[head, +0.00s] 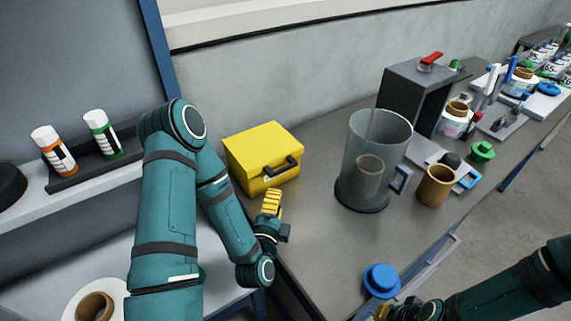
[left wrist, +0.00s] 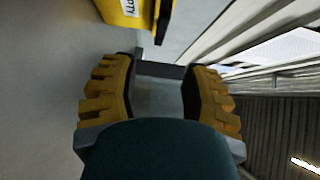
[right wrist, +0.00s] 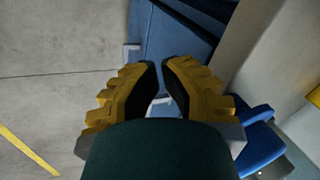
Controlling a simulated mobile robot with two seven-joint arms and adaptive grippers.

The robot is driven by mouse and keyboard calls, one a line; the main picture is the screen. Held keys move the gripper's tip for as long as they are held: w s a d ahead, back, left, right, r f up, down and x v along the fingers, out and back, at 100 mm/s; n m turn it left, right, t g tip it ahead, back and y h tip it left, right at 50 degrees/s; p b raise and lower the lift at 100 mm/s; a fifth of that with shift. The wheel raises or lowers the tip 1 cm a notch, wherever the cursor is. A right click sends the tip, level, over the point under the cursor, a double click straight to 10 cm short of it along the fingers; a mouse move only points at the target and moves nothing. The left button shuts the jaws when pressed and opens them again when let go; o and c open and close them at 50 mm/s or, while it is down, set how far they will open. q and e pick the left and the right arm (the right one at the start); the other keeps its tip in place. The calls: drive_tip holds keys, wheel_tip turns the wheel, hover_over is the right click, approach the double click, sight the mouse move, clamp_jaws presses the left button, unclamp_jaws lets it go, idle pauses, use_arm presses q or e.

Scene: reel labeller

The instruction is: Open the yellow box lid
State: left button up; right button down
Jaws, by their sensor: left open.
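The yellow box (head: 247,146) stands on the bench against the wall, left of the clear jug. Its lid (head: 265,140) is down, and a dark handle (head: 281,168) is on its front. My left gripper (head: 272,197) is open and empty, just in front of the box and below the handle, apart from it. In the left wrist view the open fingers (left wrist: 162,82) frame bare surface, with part of the box (left wrist: 125,12) at the top edge. My right gripper (right wrist: 161,66) has its fingertips together, with nothing visible between them. It is low in the head view, near the front edge.
A clear jug (head: 372,140) stands right of the box. A blue-capped item (head: 381,280) sits at the bench's front edge. A brown cup (head: 436,186) and a dark grey machine (head: 420,95) are farther right. The bench between box and jug is clear.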

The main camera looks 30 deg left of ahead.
sight(283, 171)
use_arm(q)
drive_tip(key=b+x, duration=1.2)
drive_tip(key=shift+w, duration=0.3)
idle(0.4)
drive_tip(key=shift+o, duration=0.3)
drive_tip(key=shift+r, duration=0.1)
clamp_jaws()
